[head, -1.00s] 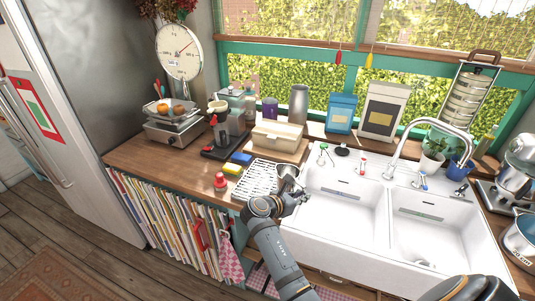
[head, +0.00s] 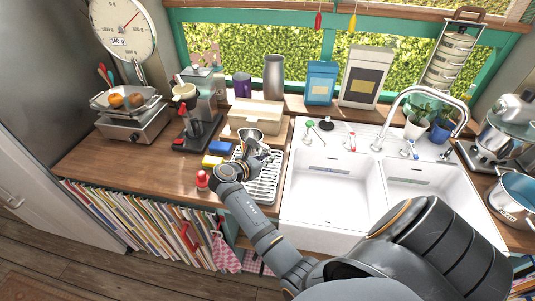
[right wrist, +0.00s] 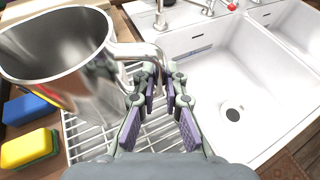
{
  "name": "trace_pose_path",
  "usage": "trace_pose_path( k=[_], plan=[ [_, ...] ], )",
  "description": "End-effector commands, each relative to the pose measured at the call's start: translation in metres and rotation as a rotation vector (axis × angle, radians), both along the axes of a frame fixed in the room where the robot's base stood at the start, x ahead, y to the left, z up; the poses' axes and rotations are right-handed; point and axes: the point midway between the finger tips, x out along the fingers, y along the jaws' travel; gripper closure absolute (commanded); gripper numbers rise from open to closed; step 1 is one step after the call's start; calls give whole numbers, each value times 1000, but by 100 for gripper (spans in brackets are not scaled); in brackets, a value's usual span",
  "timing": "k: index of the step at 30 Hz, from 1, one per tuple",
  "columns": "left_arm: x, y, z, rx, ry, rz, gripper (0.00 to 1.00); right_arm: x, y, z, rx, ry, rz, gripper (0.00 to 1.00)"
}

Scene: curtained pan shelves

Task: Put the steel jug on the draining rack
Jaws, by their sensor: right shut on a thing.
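The steel jug (head: 252,138) is a shiny open-topped cup with a bent handle, large at the upper left of the right wrist view (right wrist: 62,48). My right gripper (head: 262,157) is shut on the jug's handle; in the right wrist view the handle runs between the fingertips (right wrist: 161,78). The jug is roughly upright over the wire draining rack (head: 268,184), whose bars show below it in the right wrist view (right wrist: 88,140). I cannot tell whether its base touches the bars. My left gripper is not in view.
A yellow sponge (head: 212,161) and a blue sponge (head: 220,147) lie left of the rack, with a red-topped item (head: 202,180) nearer. A cream bin (head: 257,115) stands behind. The white double sink (head: 325,212) adjoins the rack on the right.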

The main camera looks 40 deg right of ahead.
Motion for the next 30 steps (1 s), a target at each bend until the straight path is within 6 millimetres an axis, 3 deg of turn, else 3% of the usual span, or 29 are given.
trace_pose_path(
  k=[9,20,30],
  plan=[
    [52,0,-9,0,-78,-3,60,0,0,-37,-1,1,0,100],
    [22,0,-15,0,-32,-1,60,0,0,-49,-1,-2,1,100],
    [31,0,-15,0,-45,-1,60,1,0,-52,-1,-1,1,100]
  ],
)
